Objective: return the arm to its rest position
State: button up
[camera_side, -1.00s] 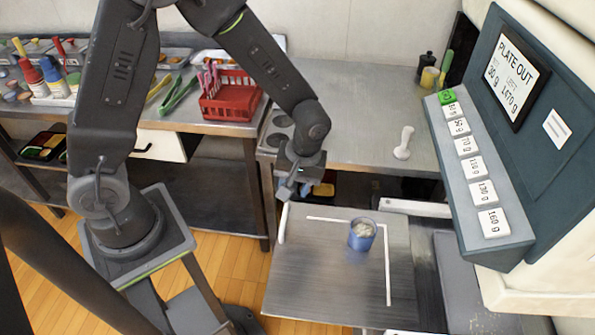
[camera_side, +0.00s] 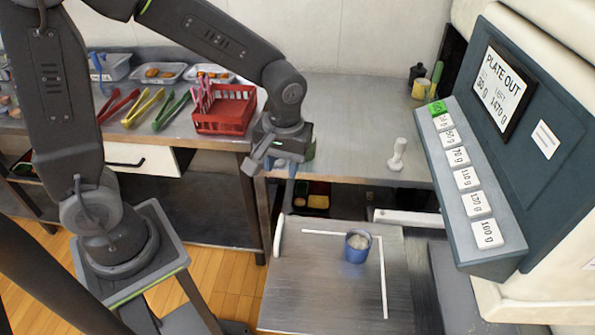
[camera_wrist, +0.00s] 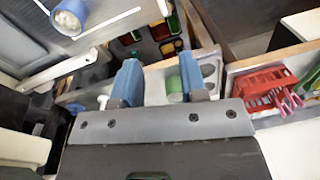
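My gripper (camera_side: 280,165) hangs in the air near the front edge of the back counter, left of and beyond the blue cup. In the wrist view its two blue fingers (camera_wrist: 160,80) stand apart with nothing between them, so it is open and empty. My arm is bent, with its forearm reaching across above the red basket. The blue cup (camera_side: 358,246) stands upright on the metal plate (camera_side: 310,285) and holds something white. The cup also shows at the top left of the wrist view (camera_wrist: 68,20).
A red basket (camera_side: 224,110) and several coloured tongs (camera_side: 145,106) lie on the left counter. A white pestle-like object (camera_side: 397,155) stands on the back counter. A dispenser panel (camera_side: 470,185) with a "PLATE OUT" screen (camera_side: 503,86) rises at the right. The plate is clear around the cup.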

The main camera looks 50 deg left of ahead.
jog(key=s+a+r+m+t+h, duration=0.1)
jog(key=s+r+m+t, duration=0.4)
jog(key=s+r, duration=0.6)
jog(key=shift+s+a+r+m+t, duration=0.25)
jog(key=shift+a+r+m, duration=0.3)
jog(key=shift+a+m, duration=0.4)
